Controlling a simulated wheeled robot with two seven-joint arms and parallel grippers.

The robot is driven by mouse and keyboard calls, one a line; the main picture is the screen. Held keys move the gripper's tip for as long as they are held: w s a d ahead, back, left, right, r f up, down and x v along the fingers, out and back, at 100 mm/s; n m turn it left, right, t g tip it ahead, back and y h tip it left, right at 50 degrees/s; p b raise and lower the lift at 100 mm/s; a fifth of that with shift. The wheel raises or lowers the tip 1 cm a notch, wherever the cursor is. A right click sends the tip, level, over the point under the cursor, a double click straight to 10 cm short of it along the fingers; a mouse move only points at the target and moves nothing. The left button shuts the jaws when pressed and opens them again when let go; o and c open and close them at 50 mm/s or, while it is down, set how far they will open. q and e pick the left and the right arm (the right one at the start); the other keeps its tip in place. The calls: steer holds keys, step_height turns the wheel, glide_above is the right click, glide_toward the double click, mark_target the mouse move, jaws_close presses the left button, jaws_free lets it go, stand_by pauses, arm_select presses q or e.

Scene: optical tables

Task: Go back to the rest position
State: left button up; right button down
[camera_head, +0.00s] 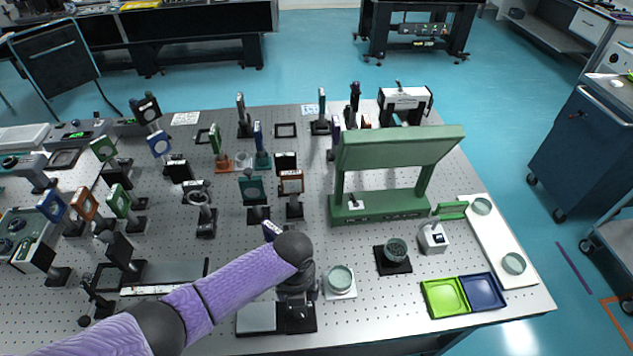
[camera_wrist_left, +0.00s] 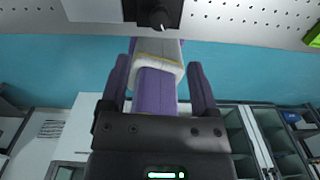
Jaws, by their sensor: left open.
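My left arm (camera_head: 220,285), in a purple sleeve, reaches in from the lower left of the head view over the front of the optical table (camera_head: 365,305). It ends there in a dark rounded joint; I cannot make out the fingers in that view. In the left wrist view my left gripper (camera_wrist_left: 160,85) shows two dark fingers spread apart. A purple part with a pale band shows between them, probably my own body; I cannot tell its distance. No held object is visible. My right gripper is in neither view.
Many optical mounts (camera_head: 202,212) crowd the table's left and middle. A green stand (camera_head: 380,207) is at right of centre. Near the front edge are a black-and-grey device (camera_head: 257,318), a lens on a white base (camera_head: 340,281) and a green-and-blue tray (camera_head: 463,295).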

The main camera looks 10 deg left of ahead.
arm_select(q)
steer(key=s+d+r+n+t+h, duration=0.3)
steer(key=s+n, duration=0.4)
steer(key=n, duration=0.7)
steer(key=s+a+r+n+y, duration=0.3)
steer(key=s+a+r+n, duration=0.5)
steer(key=n, duration=0.9)
step_height(320, 180, down, 28)
steer(key=a+b, duration=0.1)
steer(key=b, duration=1)
steer(key=s+a+f+g+b, duration=0.1)
steer(key=s+f+b, duration=0.3)
steer(key=s+f, duration=0.3)
steer(key=s+a+f+g+b, duration=0.1)
steer(key=s+f+b, duration=0.4)
steer(key=f, duration=1)
steer(key=s+a, duration=0.1)
steer(key=s, duration=0.2)
